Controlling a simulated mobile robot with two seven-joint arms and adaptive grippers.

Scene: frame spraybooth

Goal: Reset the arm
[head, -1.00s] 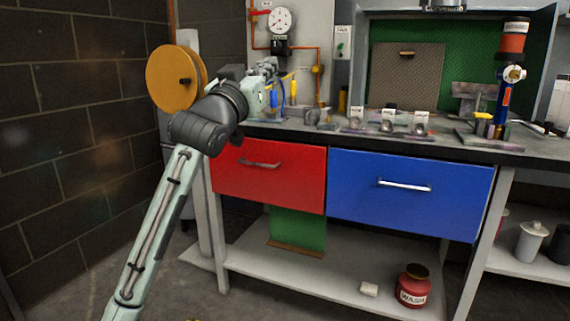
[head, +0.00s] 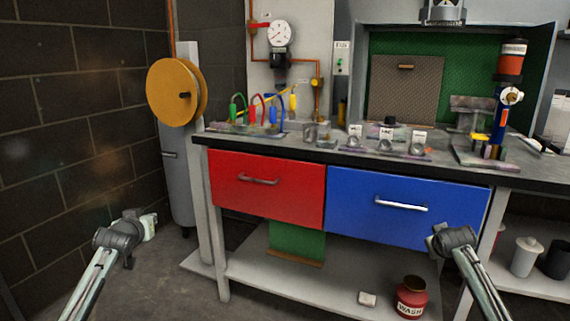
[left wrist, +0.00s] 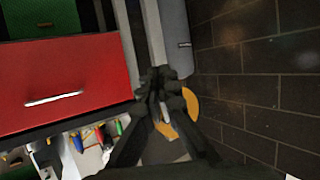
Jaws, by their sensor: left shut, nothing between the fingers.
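My left arm (head: 122,240) is low at the left in the head view, over the floor in front of the wall and apart from the bench. Its fingers are not clear there. In the left wrist view my left gripper (left wrist: 160,88) shows dark fingers closed together, with nothing seen between them. My right arm (head: 458,245) comes in at the lower right, in front of the blue drawer's right end. The right gripper's fingers are not seen.
The bench (head: 300,144) has a shut red drawer (head: 267,190) and a shut blue drawer (head: 408,208). Coloured hoses (head: 258,110) stand on its left end, beside a yellow reel (head: 176,92). A red wash jar (head: 411,298) is on the lower shelf. Floor at left is open.

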